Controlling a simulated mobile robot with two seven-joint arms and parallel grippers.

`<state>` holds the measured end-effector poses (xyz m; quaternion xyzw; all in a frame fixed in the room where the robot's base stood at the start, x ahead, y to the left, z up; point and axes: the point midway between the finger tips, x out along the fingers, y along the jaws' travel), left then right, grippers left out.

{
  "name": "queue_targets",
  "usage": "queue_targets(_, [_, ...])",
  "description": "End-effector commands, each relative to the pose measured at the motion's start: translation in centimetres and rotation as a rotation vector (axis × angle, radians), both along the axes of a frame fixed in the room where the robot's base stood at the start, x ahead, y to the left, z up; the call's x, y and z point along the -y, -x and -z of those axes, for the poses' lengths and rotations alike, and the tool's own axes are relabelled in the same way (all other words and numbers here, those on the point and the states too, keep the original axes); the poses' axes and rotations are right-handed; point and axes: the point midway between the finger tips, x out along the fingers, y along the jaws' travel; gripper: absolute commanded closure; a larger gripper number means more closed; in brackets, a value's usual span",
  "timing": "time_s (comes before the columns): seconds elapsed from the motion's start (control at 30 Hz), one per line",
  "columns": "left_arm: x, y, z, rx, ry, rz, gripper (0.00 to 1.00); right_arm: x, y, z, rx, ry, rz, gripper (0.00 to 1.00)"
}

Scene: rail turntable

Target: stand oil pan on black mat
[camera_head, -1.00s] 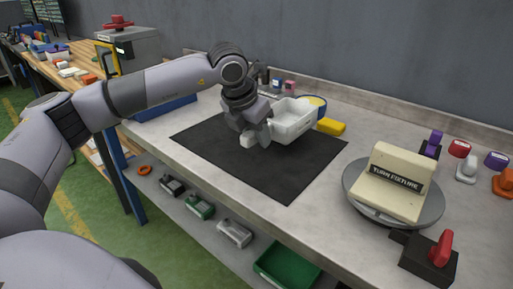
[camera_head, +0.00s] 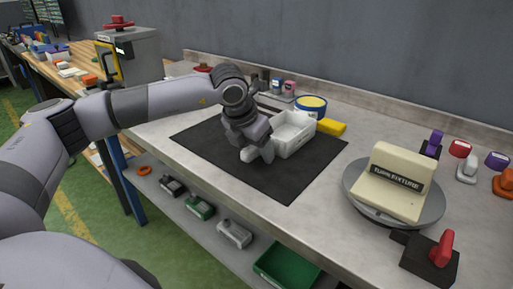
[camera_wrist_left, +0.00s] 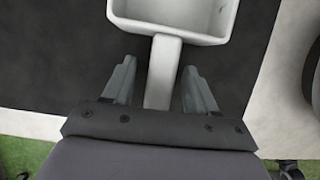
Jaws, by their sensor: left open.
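The oil pan (camera_head: 293,137) is a white open box with a stubby handle. It stands upright, opening up, on the back right part of the black mat (camera_head: 290,178). In the left wrist view the pan (camera_wrist_left: 178,37) shows at the top, with its handle (camera_wrist_left: 162,75) reaching down between my fingers. My left gripper (camera_head: 257,150) is open at the near left side of the pan. Its two fingers (camera_wrist_left: 160,72) are apart on both sides of the handle, with a gap on each side. The gripper hides part of the pan in the head view.
A yellow block (camera_head: 332,127) and a blue-and-yellow round tin (camera_head: 311,103) stand close behind the pan. A turntable (camera_head: 428,214) with a cream fixture (camera_head: 391,182) is to the right. The front of the mat is clear.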

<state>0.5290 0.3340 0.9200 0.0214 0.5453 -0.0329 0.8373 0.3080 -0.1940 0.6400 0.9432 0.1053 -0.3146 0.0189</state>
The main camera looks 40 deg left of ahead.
Motion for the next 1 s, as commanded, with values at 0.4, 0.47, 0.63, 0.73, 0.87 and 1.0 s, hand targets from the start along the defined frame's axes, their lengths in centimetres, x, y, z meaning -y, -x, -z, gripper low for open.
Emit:
queue_targets(0.4, [-0.2, 2.5, -6.1, 0.006, 0.000, 0.000, 0.43, 0.0, -0.1, -0.3, 0.004, 0.001, 0.000, 0.57])
queue_targets(0.47, [-0.2, 3.0, -7.3, 0.005, 0.002, -0.001, 0.43, 0.1, 0.0, -0.3, 0.004, 0.002, 0.000, 0.57])
queue_targets(0.63, [-0.3, 4.2, -9.8, 0.003, 0.001, 0.000, 0.43, 0.1, 0.0, -0.3, 0.003, 0.003, 0.000, 0.57])
queue_targets(0.73, [-0.3, 4.6, -10.7, 0.001, 0.000, 0.000, 0.43, 0.1, 0.0, -0.3, 0.003, 0.003, 0.000, 0.57])
queue_targets(0.87, [-0.3, 4.8, -11.2, 0.002, 0.000, 0.001, 0.43, 0.1, 0.0, -0.3, 0.003, 0.004, 0.001, 0.57])
queue_targets(1.0, [-0.3, 4.8, -11.2, 0.001, 0.000, 0.000, 0.43, 0.1, 0.0, -0.3, 0.002, 0.004, 0.001, 0.57])
